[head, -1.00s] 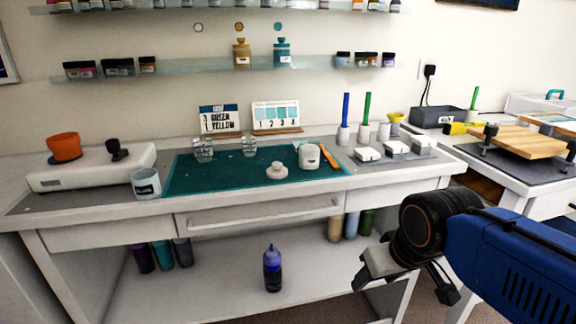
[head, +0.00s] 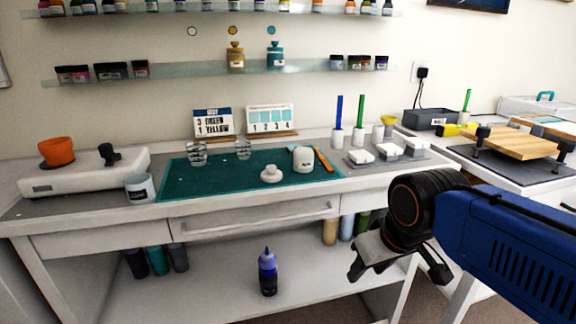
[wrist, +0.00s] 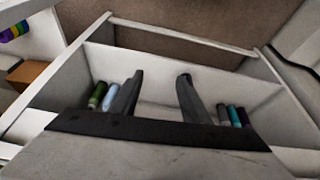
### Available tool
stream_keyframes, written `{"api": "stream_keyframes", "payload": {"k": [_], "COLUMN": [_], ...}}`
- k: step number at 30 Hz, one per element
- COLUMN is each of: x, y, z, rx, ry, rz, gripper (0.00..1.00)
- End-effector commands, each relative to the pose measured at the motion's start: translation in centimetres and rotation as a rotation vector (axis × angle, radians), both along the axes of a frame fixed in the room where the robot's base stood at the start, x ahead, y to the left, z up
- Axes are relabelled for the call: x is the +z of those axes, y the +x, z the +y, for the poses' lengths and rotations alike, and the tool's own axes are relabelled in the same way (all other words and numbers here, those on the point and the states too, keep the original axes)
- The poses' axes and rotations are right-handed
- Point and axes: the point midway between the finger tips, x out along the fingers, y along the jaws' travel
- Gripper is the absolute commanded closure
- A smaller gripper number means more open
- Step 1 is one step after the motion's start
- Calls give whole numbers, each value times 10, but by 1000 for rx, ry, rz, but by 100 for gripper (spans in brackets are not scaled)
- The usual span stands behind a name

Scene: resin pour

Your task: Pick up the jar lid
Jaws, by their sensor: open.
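A small off-white lid with a round knob (head: 271,174) lies on the green mat (head: 215,182) on the workbench; I take it to be the jar lid. A white jar (head: 303,159) stands behind it to the right. My gripper (head: 400,272) is low in front of the bench, to the right of the lid and well apart from it. In the wrist view my gripper (wrist: 161,78) shows two spread fingers with nothing between them. That view looks at the bench's lower shelf, and the lid is not in it.
A cup (head: 140,188), two clear glasses and an orange tool (head: 323,160) stand or lie around the mat. A white machine with an orange bowl (head: 57,152) is at left. White blocks (head: 388,150) are at right. A purple bottle (head: 268,272) stands on the lower shelf.

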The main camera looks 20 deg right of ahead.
Motion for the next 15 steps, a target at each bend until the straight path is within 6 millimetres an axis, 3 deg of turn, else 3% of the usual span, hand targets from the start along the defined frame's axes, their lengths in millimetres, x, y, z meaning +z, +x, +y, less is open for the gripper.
{"api": "stream_keyframes", "payload": {"k": [6,15], "x": [76,174], "y": [49,118], "z": [14,44], "rx": [196,500], "ry": [-59,-136], "rz": [63,154], "gripper": [58,58]}}
